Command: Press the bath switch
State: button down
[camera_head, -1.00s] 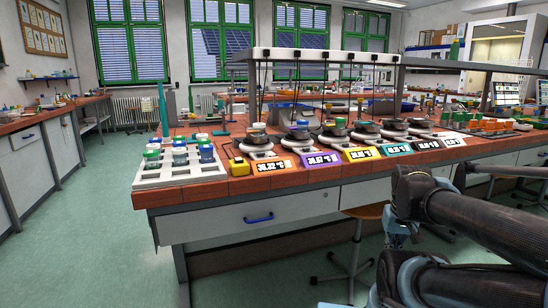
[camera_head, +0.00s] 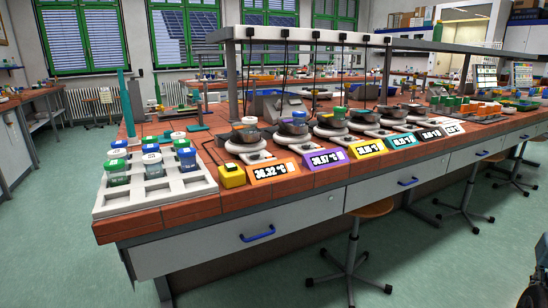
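A small yellow box (camera_head: 232,175) with a dark top sits at the bench's front edge, left of the orange display; it may be the bath switch, but I cannot read any label on it. A row of white heating plates bearing dark round baths stands behind the displays. The leftmost bath (camera_head: 249,137) has a jar in or on it. The orange display (camera_head: 272,173) reads about 36.32 °C. The purple display (camera_head: 324,160) stands to its right, with several more beyond. My gripper is not in view; only a dark part, probably of my arm, shows at the lower right edge.
A white rack (camera_head: 160,197) with several blue-, green- and white-capped jars stands at the bench's left front corner. A grey overhead frame (camera_head: 236,82) with hanging cables spans the baths. Stools (camera_head: 371,209) stand under the front edge. The left floor is clear.

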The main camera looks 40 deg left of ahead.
aim_at(231, 167)
jog(key=z, duration=0.5)
jog(key=i, duration=1.35)
jog(key=u, duration=2.9)
